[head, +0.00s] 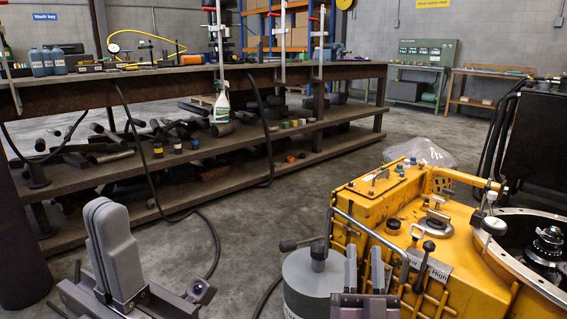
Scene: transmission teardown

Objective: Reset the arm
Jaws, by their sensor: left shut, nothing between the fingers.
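My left gripper (108,208) stands at the lower left with its grey fingers pointing up. Its fingers are pressed together with nothing between them. My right gripper (364,252) is at the bottom centre, also pointing up. Its two fingers are apart with a gap and nothing seen between them. It is in front of the yellow transmission housing (440,215). Most of both arms is out of the picture.
A grey cylinder (312,285) with a dark knob stands just left of my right gripper. A long workbench (190,82) with loaded lower shelves runs along the left and back. Bare concrete floor (240,225) lies between bench and housing. A black cart (537,140) stands at right.

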